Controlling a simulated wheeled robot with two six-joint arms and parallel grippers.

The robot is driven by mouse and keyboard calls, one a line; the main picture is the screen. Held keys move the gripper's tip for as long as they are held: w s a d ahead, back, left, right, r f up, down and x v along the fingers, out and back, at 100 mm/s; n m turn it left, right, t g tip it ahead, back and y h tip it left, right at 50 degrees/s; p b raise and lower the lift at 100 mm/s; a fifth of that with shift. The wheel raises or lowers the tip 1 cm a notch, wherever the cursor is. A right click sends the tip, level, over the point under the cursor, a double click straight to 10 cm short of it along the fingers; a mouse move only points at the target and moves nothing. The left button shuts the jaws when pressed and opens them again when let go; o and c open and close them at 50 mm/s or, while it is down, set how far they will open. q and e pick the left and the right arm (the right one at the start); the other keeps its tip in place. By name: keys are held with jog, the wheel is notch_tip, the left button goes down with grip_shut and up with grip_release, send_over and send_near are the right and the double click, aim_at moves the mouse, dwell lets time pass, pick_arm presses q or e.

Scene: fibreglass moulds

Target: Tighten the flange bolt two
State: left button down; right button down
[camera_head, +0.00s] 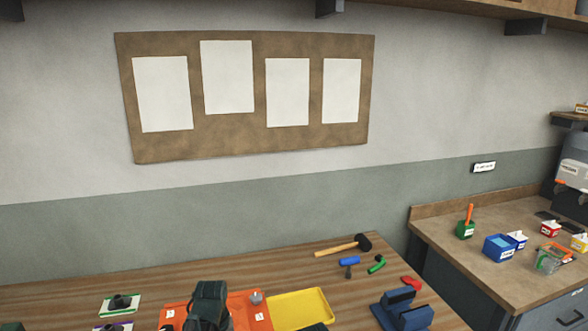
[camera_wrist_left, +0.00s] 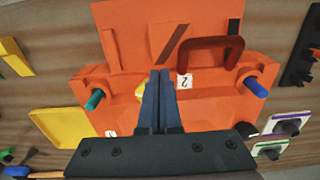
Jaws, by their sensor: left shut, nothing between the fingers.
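An orange flanged fixture (camera_head: 240,300) lies on the wooden table; it fills the middle of the left wrist view (camera_wrist_left: 130,45). A label reading 2 (camera_wrist_left: 185,81) is on it, and a second label (camera_wrist_left: 111,133) is partly hidden. A teal-tipped peg (camera_wrist_left: 95,100) and a blue-tipped peg (camera_wrist_left: 257,88) stand at its two sides; I cannot tell which is bolt two. A dark red U-shaped handle (camera_wrist_left: 212,45) is beside label 2. My left gripper (camera_wrist_left: 160,72) is shut and empty, over the fixture's middle. It hides part of the fixture in the head view. My right gripper is not seen.
A yellow tray (camera_head: 300,308) adjoins the fixture. A mallet (camera_head: 343,246), a blue-handled tool (camera_head: 349,262), a green piece (camera_head: 376,265) and a blue block-like device (camera_head: 402,312) lie to the right. White cards with dark knobs (camera_head: 120,304) lie left. Bare table lies behind the fixture.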

pick_arm(q)
notch_tip(320, 180, up, 5)
jog(key=p, duration=0.4)
jog(key=shift+r+p, duration=0.2)
jog(key=shift+p, duration=0.15)
jog(key=d+f+b, duration=0.1)
jog(key=f+b, duration=0.1)
jog(key=d+f+b, duration=0.1)
jog(key=f+b, duration=0.1)
jog(key=w+d+f+b, duration=0.1)
jog(key=f+b, duration=0.1)
jog(key=shift+d+f, duration=0.1)
jog(key=shift+f, duration=0.05)
dwell(0.4)
jog(key=shift+w+a, duration=0.25)
dwell(0.8)
